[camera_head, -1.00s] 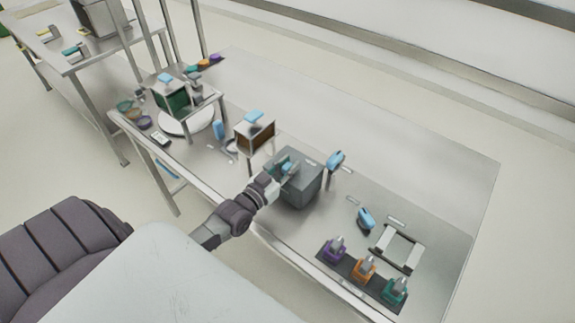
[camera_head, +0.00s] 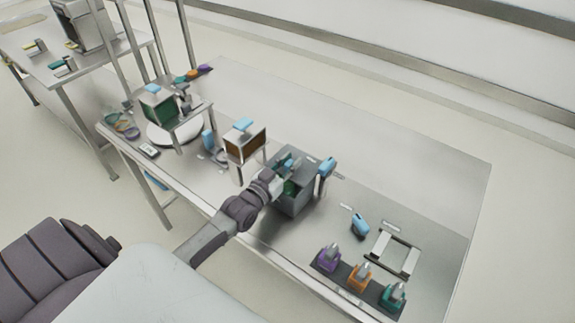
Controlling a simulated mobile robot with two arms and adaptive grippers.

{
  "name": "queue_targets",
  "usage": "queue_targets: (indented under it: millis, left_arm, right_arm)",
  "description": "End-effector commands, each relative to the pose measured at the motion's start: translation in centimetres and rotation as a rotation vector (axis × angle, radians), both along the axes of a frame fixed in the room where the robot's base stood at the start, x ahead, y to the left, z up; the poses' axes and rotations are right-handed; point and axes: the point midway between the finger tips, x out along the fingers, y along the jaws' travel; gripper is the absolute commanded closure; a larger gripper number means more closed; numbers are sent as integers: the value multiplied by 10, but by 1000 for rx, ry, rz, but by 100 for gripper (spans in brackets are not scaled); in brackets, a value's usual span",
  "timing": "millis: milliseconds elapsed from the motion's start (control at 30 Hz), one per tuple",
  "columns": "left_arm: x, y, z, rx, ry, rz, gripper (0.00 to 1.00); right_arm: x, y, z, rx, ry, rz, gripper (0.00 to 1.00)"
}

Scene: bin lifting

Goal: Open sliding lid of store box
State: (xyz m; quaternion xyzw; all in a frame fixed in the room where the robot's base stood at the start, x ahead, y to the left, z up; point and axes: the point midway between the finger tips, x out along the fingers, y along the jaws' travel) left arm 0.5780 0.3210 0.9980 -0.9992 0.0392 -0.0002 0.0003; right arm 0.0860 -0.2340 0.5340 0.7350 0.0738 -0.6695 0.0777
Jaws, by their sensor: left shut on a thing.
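The store box (camera_head: 296,203) is a dark grey box near the front edge of the long steel table, right of the middle of the view. Its top is partly uncovered, and green shows inside the opening. My left gripper (camera_head: 282,166) is at the top of the box, shut on the lid's handle, which is largely hidden by the fingers. The lid's own edges are hard to make out. My right gripper is not in view.
A blue-topped piece (camera_head: 326,168) stands close beside the box on its right. A brown-fronted bin (camera_head: 246,145) stands to its left. Purple (camera_head: 327,260), orange (camera_head: 360,278) and green (camera_head: 393,297) items sit front right. The table's back right is clear.

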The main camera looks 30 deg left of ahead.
Motion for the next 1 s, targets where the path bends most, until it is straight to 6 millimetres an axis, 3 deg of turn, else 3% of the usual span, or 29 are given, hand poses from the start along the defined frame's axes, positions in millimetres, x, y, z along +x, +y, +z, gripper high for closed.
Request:
queue_targets:
  millis: [33, 167, 200, 567, 1000]
  left_arm:
    - [0, 0, 0, -1, 2, 0, 73]
    - [0, 0, 0, -1, 1, 0, 51]
    - [0, 0, 0, -1, 1, 0, 50]
    - [-6, 0, 0, -1, 1, 0, 50]
    - [-91, 7, -1, 0, 4, 0, 50]
  right_arm:
    - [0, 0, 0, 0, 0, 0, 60]
    - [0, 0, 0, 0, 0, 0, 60]
    - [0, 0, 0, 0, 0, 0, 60]
    - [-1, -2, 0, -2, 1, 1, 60]
    - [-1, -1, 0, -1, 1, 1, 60]
